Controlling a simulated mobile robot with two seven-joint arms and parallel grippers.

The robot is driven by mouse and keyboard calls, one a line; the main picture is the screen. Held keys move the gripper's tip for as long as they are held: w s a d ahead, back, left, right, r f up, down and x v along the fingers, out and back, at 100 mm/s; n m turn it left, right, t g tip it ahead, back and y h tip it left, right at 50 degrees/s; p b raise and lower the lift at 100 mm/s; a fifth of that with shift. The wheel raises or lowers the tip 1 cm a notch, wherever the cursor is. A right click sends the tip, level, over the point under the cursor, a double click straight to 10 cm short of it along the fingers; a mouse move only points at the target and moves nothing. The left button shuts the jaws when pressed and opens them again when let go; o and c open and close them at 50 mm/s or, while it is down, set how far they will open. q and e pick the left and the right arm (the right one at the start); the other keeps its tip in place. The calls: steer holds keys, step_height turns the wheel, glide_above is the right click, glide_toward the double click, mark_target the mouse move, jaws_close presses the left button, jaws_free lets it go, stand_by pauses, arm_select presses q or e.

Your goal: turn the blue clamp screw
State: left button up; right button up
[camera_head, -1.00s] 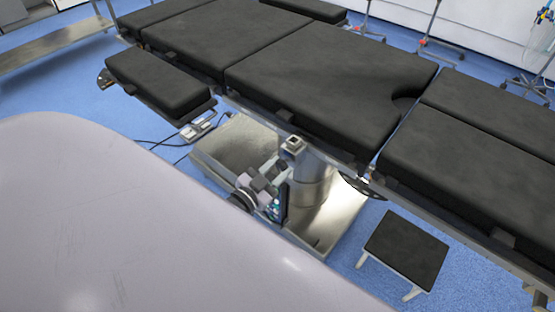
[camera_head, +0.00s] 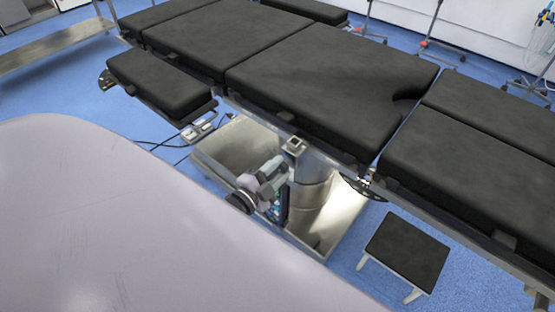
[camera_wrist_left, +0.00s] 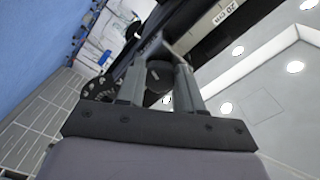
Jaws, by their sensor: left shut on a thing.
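My left gripper (camera_head: 279,166) shows in the head view just below a small metal clamp (camera_head: 294,146) on the table's side rail. In the left wrist view the gripper (camera_wrist_left: 167,52) has its two grey fingers reaching up to a small metal part, and they are shut on it. I take this to be the clamp screw, but no blue shows on it and the fingers hide most of it. A dark rounded part (camera_wrist_left: 160,76) shows between the fingers, behind them. My right gripper is in neither view.
The operating table's black pads (camera_head: 320,80) lie above the gripper, with a metal rail along their edge. The table's metal column (camera_head: 311,180) stands close to the right of the gripper. A black-topped step stool (camera_head: 406,250) stands on the blue floor at lower right.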

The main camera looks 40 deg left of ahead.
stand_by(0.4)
arm_select(q)
steer(key=o, duration=1)
steer(key=shift+o, duration=0.2)
steer(key=shift+s, duration=0.15)
steer(key=s, duration=0.7)
steer(key=shift+a, duration=0.25)
